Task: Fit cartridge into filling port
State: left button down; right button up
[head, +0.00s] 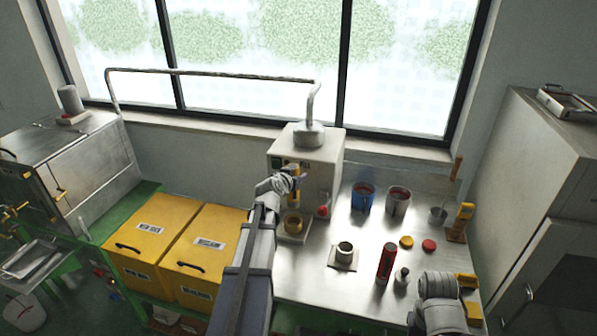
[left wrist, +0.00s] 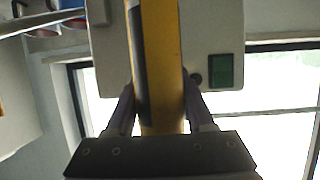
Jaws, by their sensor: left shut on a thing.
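My left gripper (head: 293,172) is shut on a yellow cartridge (head: 296,198), held in front of the pale machine (head: 327,165). In the left wrist view the fingers (left wrist: 160,110) clasp both sides of the yellow cartridge (left wrist: 164,60), which has a dark strip along one side. Its far end is out of that view. In the head view the cartridge looks upright above a brass-coloured ring (head: 292,223) on a plate at the machine's foot. I cannot tell whether they touch. No part is clearly identifiable as the filling port. My right gripper does not show; only arm links appear lower right.
Two yellow boxes (head: 152,233) stand left of my left arm. On the metal bench (head: 314,272) are a short cylinder on a plate (head: 344,252), a red cylinder (head: 386,264), blue (head: 363,199) and grey (head: 397,202) pots, and yellow (head: 406,242) and red (head: 429,245) discs.

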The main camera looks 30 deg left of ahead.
aim_at(291, 204)
pick_arm(q)
jog(key=shift+f, duration=0.1)
dwell(0.3)
notch_tip(291, 204, down, 6)
jog(key=b, duration=0.6)
jog(key=shift+a, duration=0.1)
jog(key=shift+f+b, duration=2.2)
jog(key=shift+b, duration=0.15)
dwell(1.1)
jog(key=shift+c, duration=0.9)
grip_release()
jog(key=p+v, duration=0.3)
jog(key=v, duration=0.4)
jog(key=shift+s+r, duration=0.15)
jog(key=shift+s, duration=0.05)
jog(key=shift+s+r, duration=0.1)
jog(key=shift+s, duration=0.2)
